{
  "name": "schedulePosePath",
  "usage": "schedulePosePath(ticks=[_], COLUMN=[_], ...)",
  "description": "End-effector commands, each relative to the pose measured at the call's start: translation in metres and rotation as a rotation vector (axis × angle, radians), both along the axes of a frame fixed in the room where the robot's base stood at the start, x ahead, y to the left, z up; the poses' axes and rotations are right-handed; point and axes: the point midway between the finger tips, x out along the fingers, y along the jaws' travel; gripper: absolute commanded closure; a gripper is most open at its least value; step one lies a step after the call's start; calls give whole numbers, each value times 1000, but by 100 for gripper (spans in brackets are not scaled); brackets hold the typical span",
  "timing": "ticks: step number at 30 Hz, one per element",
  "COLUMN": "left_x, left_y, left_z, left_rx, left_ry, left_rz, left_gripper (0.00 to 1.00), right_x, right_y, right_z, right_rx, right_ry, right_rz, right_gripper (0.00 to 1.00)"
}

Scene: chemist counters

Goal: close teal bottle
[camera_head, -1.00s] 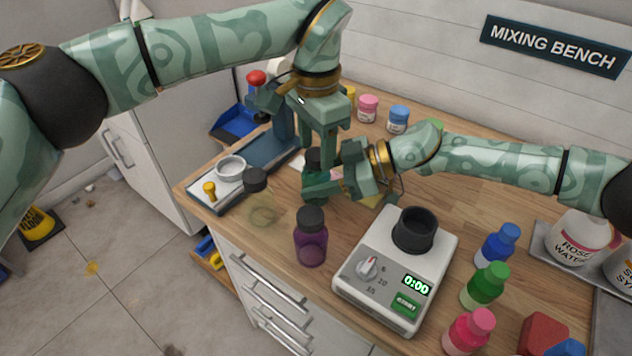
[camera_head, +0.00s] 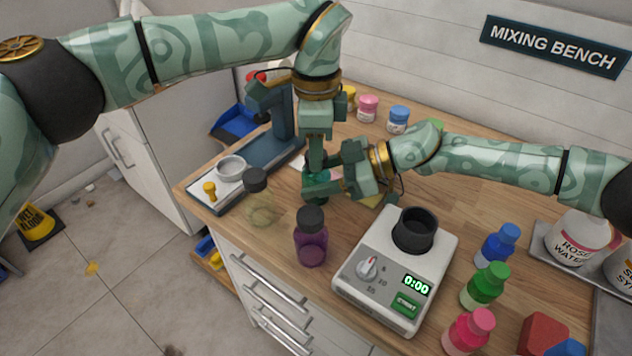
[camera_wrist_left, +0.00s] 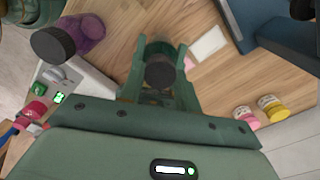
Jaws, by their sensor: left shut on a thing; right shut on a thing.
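The teal bottle (camera_head: 316,190) stands on the wooden counter, mostly hidden by my grippers. My right gripper (camera_head: 328,182) comes in from the right and is shut on the bottle's body. My left gripper (camera_head: 316,162) points straight down over the bottle's top and is shut on its dark cap. In the left wrist view the dark cap (camera_wrist_left: 160,74) sits between the left fingers, with some teal (camera_wrist_left: 159,48) showing beyond it. Whether the cap is fully seated on the neck cannot be seen.
A purple bottle (camera_head: 311,240) and a pale yellow, dark-capped bottle (camera_head: 260,204) stand in front. A blue-grey press (camera_head: 283,108) stands behind left. Several coloured bottles and jars stand around.

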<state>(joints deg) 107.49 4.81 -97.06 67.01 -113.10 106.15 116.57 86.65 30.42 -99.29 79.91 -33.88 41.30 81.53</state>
Motion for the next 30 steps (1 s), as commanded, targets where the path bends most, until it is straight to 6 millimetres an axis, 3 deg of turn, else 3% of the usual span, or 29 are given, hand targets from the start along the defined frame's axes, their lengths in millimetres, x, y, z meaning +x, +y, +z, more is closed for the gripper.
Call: schedulePosePath(ticks=[28,29,30], left_x=[2,2,2], left_y=[1,1,1], left_z=[-1,-1,-2], left_rx=[2,-1,-1], left_ry=[0,0,-1], left_rz=[-3079,3108,2978], left_gripper=[94,94,94], right_x=[-2,-2,-2], right_y=[1,1,1], right_z=[-1,-1,-1], right_rx=[0,0,0], right_ry=[1,1,1], right_rz=[5,6,6], right_gripper=[100,100,100])
